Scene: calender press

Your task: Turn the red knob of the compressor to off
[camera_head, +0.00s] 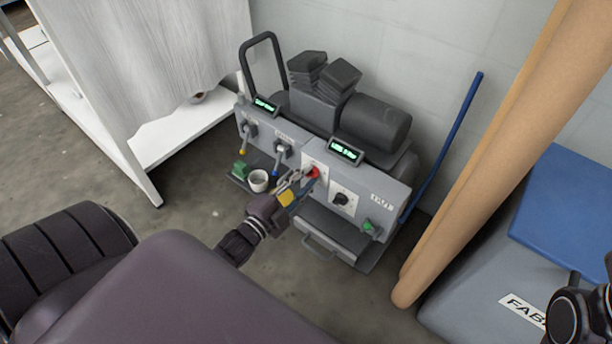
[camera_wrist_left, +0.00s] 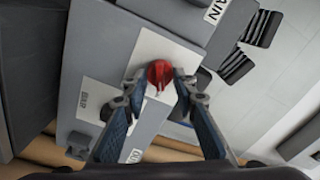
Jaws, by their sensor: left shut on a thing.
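The compressor (camera_head: 372,125) is a grey unit with a dark tank on top, standing against the wall. Its red knob (camera_head: 313,172) sits on a white plate on the front panel. In the left wrist view the red knob (camera_wrist_left: 159,74) shows between the fingertips, with a small white mark on its lower edge. My left gripper (camera_head: 299,179) reaches the panel from the lower left. In the left wrist view my left gripper (camera_wrist_left: 158,85) has one finger on each side of the knob and is shut on it. The fingers partly hide the plate in the head view.
A black knob (camera_head: 341,199) and a green switch (camera_head: 368,226) are right of the red knob. A tan post (camera_head: 478,160) and a blue-topped grey box (camera_head: 520,250) stand at right.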

